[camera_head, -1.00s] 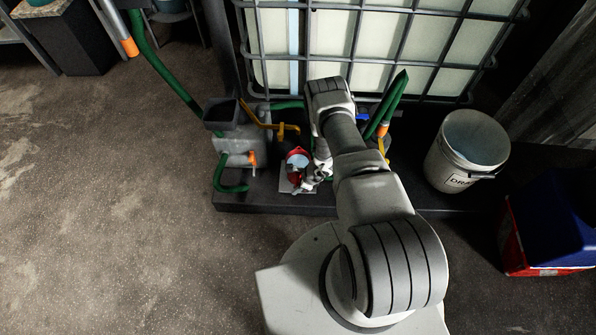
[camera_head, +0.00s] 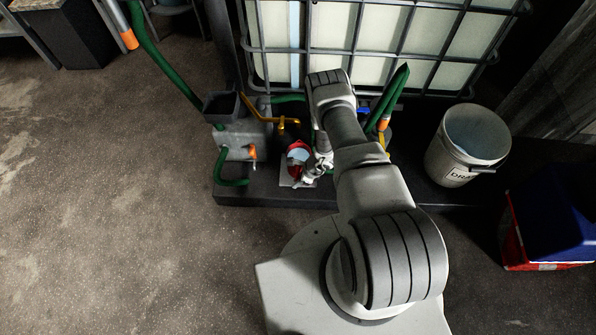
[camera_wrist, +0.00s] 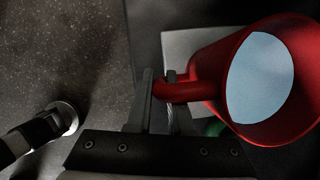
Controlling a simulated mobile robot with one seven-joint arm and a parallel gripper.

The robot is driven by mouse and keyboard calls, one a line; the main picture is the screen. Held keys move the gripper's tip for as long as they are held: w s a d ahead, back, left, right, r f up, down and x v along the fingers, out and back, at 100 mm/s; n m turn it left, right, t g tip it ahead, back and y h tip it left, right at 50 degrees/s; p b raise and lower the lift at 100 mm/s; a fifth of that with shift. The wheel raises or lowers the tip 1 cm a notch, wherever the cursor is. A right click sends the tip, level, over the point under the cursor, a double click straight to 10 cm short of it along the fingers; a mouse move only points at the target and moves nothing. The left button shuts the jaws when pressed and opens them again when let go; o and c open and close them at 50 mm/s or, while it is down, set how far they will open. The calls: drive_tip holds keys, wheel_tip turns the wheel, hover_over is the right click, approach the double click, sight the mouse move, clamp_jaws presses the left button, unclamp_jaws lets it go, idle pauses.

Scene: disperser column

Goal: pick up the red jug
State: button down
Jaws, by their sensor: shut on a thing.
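The red jug (camera_wrist: 226,48) is at the right in the wrist view, with pale blue-grey liquid or a pale surface showing in its mouth. My gripper (camera_wrist: 160,84) is shut on the jug's handle, which passes between the two fingers. In the head view the jug (camera_head: 293,165) is small, by the pale square plate (camera_head: 286,182) on the dark platform. My gripper (camera_head: 306,177) is at its right side, partly hidden by my arm. I cannot tell whether the jug touches the plate.
A yellow pipe (camera_head: 262,113) and a grey box with a funnel (camera_head: 237,143) stand left of the jug. A caged white tank (camera_head: 385,45) is behind. A white bucket (camera_head: 455,165) stands right, near a red and blue container (camera_head: 545,230). Floor at left is clear.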

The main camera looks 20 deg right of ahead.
drive_tip(key=shift+r, duration=0.1)
drive_tip(key=s+d+r+p, duration=0.6)
drive_tip(key=d+r+p, duration=0.1)
drive_tip(key=d+r, duration=0.3)
drive_tip(key=shift+r, duration=0.4)
